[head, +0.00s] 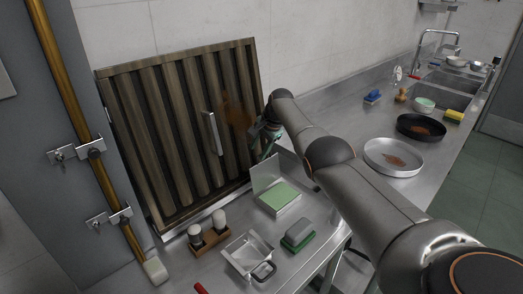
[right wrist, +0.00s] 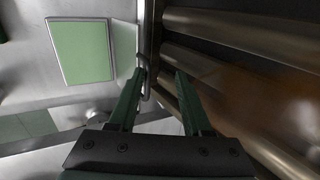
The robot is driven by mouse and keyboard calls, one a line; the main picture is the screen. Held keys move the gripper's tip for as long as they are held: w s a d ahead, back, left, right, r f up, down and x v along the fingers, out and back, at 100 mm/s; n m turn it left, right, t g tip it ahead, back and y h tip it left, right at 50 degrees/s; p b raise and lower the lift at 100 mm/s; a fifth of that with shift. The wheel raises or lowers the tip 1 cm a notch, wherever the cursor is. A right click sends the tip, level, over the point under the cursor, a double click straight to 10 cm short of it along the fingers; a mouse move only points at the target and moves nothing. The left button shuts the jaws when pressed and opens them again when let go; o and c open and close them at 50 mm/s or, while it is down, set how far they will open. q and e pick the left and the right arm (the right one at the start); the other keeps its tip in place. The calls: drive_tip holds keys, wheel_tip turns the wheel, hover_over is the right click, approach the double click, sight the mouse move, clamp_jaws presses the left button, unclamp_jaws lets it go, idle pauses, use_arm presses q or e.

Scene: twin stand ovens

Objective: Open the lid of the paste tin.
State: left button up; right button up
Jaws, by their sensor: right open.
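My left gripper is out of view.
Pans (head: 393,170) lie to the right.

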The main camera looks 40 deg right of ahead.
drive_tip(key=shift+o, duration=0.6)
drive_tip(key=shift+w+a+r, duration=0.15)
drive_tip(key=shift+w, duration=0.05)
drive_tip(key=shift+p+v, duration=1.05)
drive_tip(key=shift+p, duration=0.05)
drive_tip(key=v, duration=1)
drive_tip(key=shift+s, duration=0.25)
